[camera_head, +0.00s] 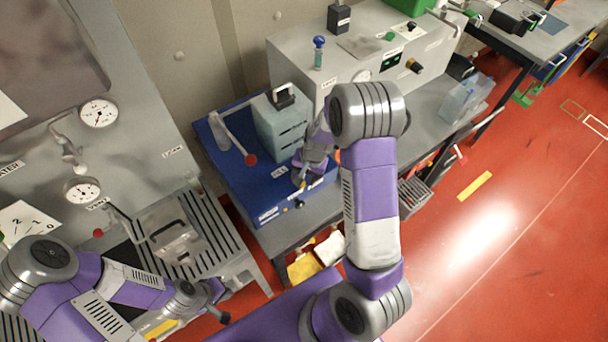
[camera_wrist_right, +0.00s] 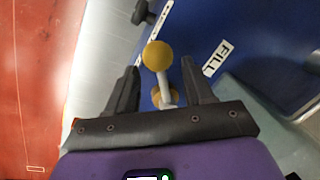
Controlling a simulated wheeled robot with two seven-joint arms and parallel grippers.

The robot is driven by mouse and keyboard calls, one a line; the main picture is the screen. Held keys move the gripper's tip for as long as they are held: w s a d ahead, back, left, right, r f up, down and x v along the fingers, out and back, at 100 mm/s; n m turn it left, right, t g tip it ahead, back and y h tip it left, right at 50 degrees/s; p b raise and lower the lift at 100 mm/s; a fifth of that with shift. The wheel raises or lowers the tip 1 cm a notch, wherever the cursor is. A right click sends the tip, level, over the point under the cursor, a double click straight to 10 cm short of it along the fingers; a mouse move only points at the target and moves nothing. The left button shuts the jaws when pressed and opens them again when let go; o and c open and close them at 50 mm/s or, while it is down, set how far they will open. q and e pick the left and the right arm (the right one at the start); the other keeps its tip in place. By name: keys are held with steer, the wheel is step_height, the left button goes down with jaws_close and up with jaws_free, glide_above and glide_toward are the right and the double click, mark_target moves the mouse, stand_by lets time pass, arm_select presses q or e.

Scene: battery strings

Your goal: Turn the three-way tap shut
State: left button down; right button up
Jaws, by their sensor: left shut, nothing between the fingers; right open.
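The three-way tap shows in the right wrist view as a pale lever with a yellow ball end (camera_wrist_right: 158,55) over a yellow base. It stands on the blue panel (camera_wrist_right: 185,22) beside a label reading FILL (camera_wrist_right: 217,57). My right gripper (camera_wrist_right: 159,70) is open, with one finger on each side of the lever; I cannot tell whether either touches it. In the head view my right gripper (camera_head: 303,178) is at the front of the blue unit (camera_head: 225,160) and largely hides the tap. My left gripper (camera_head: 222,304) is shut and empty at the lower left, away from the tap.
A grey tank with a black handle (camera_head: 283,128) stands on the blue unit close to my right gripper. A dark knob (camera_wrist_right: 143,13) is near the tap.

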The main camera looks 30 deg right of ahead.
steer(key=shift+c, duration=0.3)
steer(key=shift+w, duration=0.1)
jaws_close()
steer(key=shift+f, duration=0.15)
